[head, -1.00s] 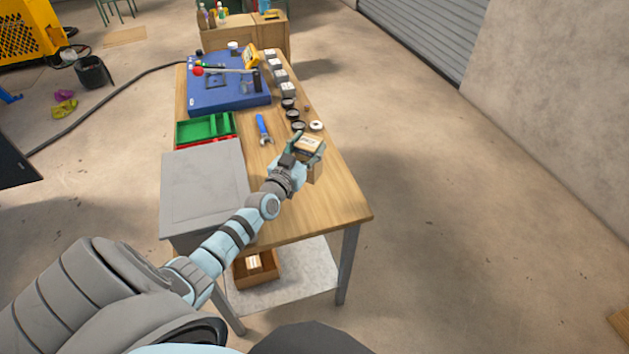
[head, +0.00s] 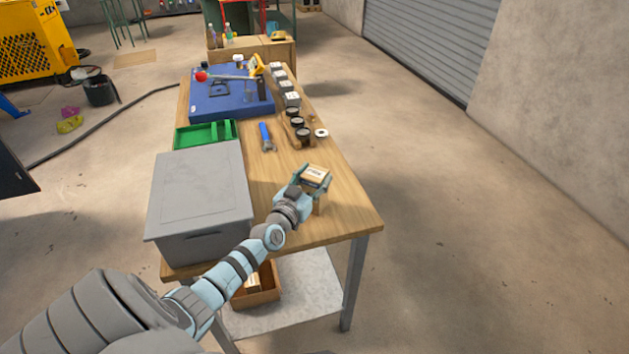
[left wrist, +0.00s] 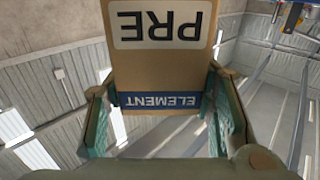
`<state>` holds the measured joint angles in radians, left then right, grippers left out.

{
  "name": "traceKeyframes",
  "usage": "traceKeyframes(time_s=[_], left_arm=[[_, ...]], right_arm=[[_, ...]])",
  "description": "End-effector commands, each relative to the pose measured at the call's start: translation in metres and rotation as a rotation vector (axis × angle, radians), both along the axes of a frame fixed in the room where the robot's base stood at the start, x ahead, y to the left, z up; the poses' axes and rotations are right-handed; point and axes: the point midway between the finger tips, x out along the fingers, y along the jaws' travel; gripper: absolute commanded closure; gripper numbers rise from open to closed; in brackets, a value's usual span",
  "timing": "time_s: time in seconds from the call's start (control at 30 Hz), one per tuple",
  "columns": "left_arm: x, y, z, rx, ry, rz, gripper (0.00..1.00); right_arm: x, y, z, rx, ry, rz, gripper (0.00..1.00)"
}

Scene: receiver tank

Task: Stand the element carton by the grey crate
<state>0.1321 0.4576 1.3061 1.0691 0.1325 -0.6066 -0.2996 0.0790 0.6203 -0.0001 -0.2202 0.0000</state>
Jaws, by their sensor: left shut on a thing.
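The element carton (head: 315,176) is a small tan box. In the left wrist view the carton (left wrist: 163,62) shows a white label reading "PRE" and a blue band reading "ELEMENT", upside down in that picture. My left gripper (head: 312,185) is shut on it, with a teal finger on each side. It is over the right part of the table; I cannot tell whether the carton's base touches the top. The grey crate (head: 200,190) is lidded and stands at the table's near left corner, left of the gripper. My right gripper is not in view.
Bare wooden tabletop (head: 275,200) lies between crate and carton. A blue-handled tool (head: 266,137), a green tray (head: 190,136), a blue case (head: 230,98), a white ring (head: 321,133) and several dark round parts stand farther back. A wooden box (head: 262,285) is on the lower shelf.

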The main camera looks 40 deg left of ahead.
Motion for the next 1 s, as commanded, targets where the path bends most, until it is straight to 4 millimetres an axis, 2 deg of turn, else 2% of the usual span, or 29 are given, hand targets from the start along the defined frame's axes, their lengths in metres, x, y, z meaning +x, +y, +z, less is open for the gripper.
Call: traceKeyframes(time_s=[0.03, 0.07, 0.17, 0.57, 0.67, 0.8, 1.0], left_arm=[[0.0, 0.0, -0.002, 0.0, -0.001, 0.0, 0.84], [0.0, 0.0, -0.002, 0.0, 0.0, 0.0, 0.46], [0.0, 0.0, -0.001, 0.0, 0.0, 0.0, 0.3], [-0.004, -0.001, 0.002, 0.0, 0.001, 0.0, 0.3], [-0.019, -0.004, 0.004, -0.001, 0.003, -0.001, 0.3], [-0.052, -0.01, 0.005, 0.0, 0.005, -0.001, 0.3], [-0.094, -0.018, 0.004, 0.0, 0.002, 0.0, 0.3]], right_arm=[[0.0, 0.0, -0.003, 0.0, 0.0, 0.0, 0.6], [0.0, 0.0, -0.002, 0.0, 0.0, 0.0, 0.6], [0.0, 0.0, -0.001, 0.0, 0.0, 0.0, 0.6], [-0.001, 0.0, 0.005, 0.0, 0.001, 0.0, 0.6], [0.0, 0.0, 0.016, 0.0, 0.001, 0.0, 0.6], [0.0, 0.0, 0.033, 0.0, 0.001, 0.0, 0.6], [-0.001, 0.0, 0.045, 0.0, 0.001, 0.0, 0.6]])
